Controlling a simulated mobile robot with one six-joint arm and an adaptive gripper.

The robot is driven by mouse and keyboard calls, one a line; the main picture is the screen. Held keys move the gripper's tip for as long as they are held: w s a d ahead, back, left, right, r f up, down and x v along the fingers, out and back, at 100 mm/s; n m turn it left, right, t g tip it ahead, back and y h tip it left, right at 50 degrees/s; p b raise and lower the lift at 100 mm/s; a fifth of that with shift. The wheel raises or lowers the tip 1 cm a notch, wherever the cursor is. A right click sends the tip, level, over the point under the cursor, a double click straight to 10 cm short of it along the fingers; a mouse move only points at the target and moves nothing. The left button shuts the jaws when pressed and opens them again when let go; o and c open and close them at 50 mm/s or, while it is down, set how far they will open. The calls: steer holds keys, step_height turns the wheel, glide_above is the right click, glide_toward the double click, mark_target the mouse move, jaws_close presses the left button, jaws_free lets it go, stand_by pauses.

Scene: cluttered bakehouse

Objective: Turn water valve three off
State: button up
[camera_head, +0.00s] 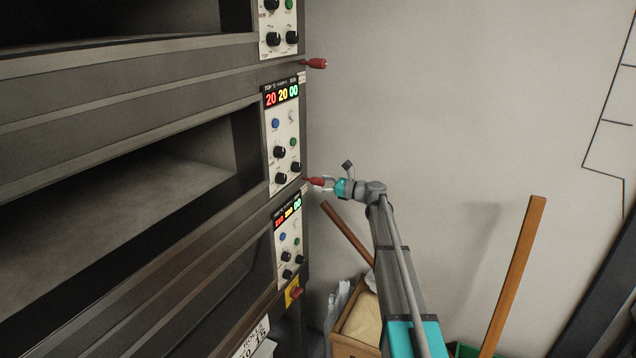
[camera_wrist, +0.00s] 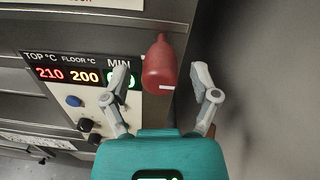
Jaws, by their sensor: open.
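A red valve handle (camera_head: 316,181) sticks out from the oven front, just above the lowest control panel. In the wrist view the same red handle (camera_wrist: 160,72) lies between my two fingers and bears a small white tag that is too small to read. My gripper (camera_head: 330,185) is open around it, with a gap on each side; both fingers also show in the wrist view (camera_wrist: 161,88). Another red handle (camera_head: 314,63) sits higher up, above the middle panel. I cannot read which number either handle carries.
The lower control panel (camera_head: 288,240) with knobs and lit digits sits close under the handle. A yellow plate with a red button (camera_head: 294,292) is below it. A wooden box (camera_head: 350,346) and wooden poles (camera_head: 517,270) stand near the pale wall.

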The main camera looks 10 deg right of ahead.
steer(key=shift+x, duration=1.5)
